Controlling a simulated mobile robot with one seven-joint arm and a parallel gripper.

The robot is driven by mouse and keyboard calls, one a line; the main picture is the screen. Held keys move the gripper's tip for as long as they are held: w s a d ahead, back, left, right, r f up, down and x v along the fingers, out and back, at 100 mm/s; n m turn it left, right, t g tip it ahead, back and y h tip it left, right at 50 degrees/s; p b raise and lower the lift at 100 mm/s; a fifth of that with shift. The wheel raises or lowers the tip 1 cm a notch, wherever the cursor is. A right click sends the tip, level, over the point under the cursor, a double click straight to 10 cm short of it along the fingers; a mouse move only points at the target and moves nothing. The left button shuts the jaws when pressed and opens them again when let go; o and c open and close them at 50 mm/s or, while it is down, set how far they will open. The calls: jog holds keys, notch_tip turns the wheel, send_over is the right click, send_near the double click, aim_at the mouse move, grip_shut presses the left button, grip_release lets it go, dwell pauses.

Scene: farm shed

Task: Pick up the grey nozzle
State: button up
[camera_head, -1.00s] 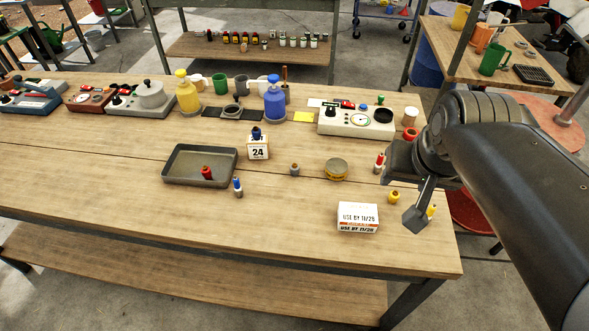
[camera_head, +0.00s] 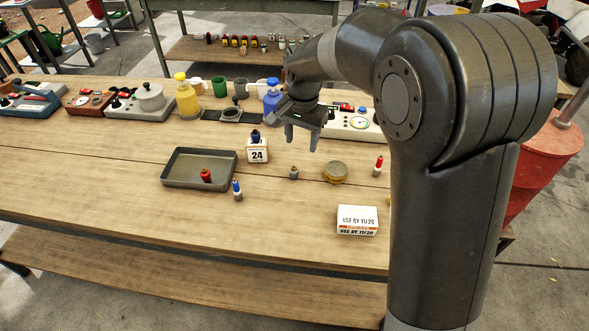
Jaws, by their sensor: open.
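The grey nozzle (camera_head: 294,173) is small and stands on the wooden workbench, between the white block marked 24 and a round tin. It shows a darker, brownish top. My gripper (camera_head: 302,146) is open and empty, with its fingers pointing down, above and behind the nozzle in the picture. It is apart from the nozzle and touches nothing that I can see.
A round tin (camera_head: 336,172) is right of the nozzle, and a white labelled box (camera_head: 357,220) is in front. The 24 block (camera_head: 257,151) and a dark tray (camera_head: 171,179) are left. A blue-topped nozzle (camera_head: 237,191) stands nearby. My arm hides the bench's right end.

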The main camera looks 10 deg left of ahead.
jog(key=a+f, duration=0.1)
jog(key=w+a+f, duration=0.1)
jog(key=f, duration=0.1)
jog(key=shift+a, duration=0.3)
send_over(294, 168)
jog(key=f, duration=0.4)
jog(key=shift+s+a+f, duration=0.15)
jog(key=shift+a+f, duration=0.05)
jog(key=shift+f, duration=0.15)
jog(key=f, duration=0.5)
jog(key=shift+w+d+f, duration=0.2)
jog(key=shift+f, duration=0.15)
jog(key=shift+c, duration=0.5)
jog(key=c, duration=0.9)
